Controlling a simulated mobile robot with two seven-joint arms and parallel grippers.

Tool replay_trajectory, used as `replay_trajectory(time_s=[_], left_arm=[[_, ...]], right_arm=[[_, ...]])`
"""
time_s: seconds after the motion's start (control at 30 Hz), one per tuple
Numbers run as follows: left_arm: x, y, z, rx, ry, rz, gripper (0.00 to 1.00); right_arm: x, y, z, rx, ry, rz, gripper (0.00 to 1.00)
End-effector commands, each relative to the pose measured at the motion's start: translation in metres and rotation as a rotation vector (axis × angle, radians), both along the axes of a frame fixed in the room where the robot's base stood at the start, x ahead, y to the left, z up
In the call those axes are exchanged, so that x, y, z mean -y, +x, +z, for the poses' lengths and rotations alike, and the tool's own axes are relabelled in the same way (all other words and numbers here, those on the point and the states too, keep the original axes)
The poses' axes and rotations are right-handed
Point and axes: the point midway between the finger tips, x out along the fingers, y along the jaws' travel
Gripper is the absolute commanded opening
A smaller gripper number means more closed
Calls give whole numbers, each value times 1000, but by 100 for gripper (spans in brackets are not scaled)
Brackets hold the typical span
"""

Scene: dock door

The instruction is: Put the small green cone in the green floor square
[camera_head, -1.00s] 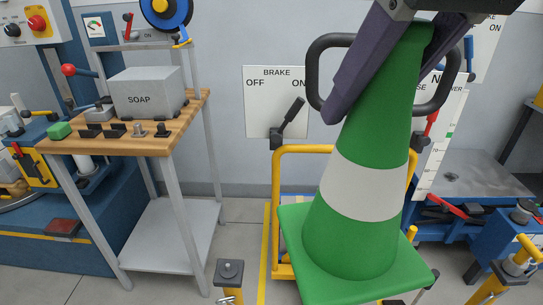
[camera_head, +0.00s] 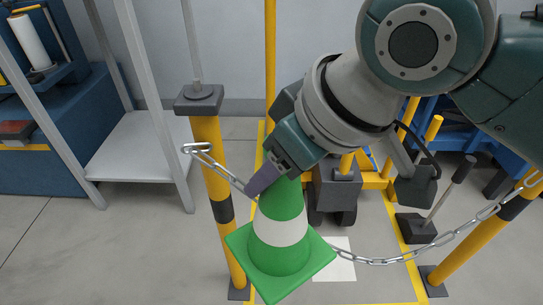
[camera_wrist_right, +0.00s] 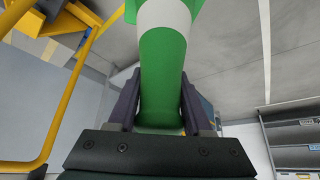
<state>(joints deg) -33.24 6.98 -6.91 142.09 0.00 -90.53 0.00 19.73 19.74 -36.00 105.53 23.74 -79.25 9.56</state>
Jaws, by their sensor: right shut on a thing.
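The small green cone (camera_head: 280,232) with a white band hangs upright in the head view, its square base lowest. My right gripper (camera_head: 268,180) is shut on the cone's top. In the right wrist view the green cone (camera_wrist_right: 162,75) runs between the two dark fingers of the gripper (camera_wrist_right: 160,115). The cone is in front of the chain between the yellow posts; I cannot tell whether it touches it. A green floor square is not visible. My left gripper is not in view.
A yellow post (camera_head: 212,170) stands left of the cone, another (camera_head: 485,225) at right, with a chain (camera_head: 385,260) sagging between them. Behind are a white floor square (camera_head: 333,262), yellow floor lines and a dark wheeled thing (camera_head: 335,190). A shelf stand (camera_head: 140,150) is at left.

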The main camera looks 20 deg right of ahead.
Motion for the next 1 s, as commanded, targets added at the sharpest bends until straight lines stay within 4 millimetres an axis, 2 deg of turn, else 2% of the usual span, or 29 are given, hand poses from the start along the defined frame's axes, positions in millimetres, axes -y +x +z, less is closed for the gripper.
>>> replay_trajectory(time_s=[0.03, 0.1, 0.3, 0.4, 0.53, 0.77, 0.87, 1.0], left_arm=[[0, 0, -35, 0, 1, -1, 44], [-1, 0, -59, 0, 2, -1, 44], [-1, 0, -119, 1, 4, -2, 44], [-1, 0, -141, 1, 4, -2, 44], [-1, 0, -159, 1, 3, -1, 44], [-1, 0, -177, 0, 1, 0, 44], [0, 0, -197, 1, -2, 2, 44], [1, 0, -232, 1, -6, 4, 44]], right_arm=[[-1, -5, -48, -7, 3, 9, 0], [0, -11, -89, -7, 3, 28, 0], [3, -34, -196, -8, 3, 83, 0], [4, -45, -236, -5, 2, 110, 0], [5, -58, -270, -1, 2, 135, 0], [6, -67, -302, 2, 1, 157, 0], [6, -68, -327, 2, 1, 157, 0], [6, -67, -371, 2, 2, 156, 0]])
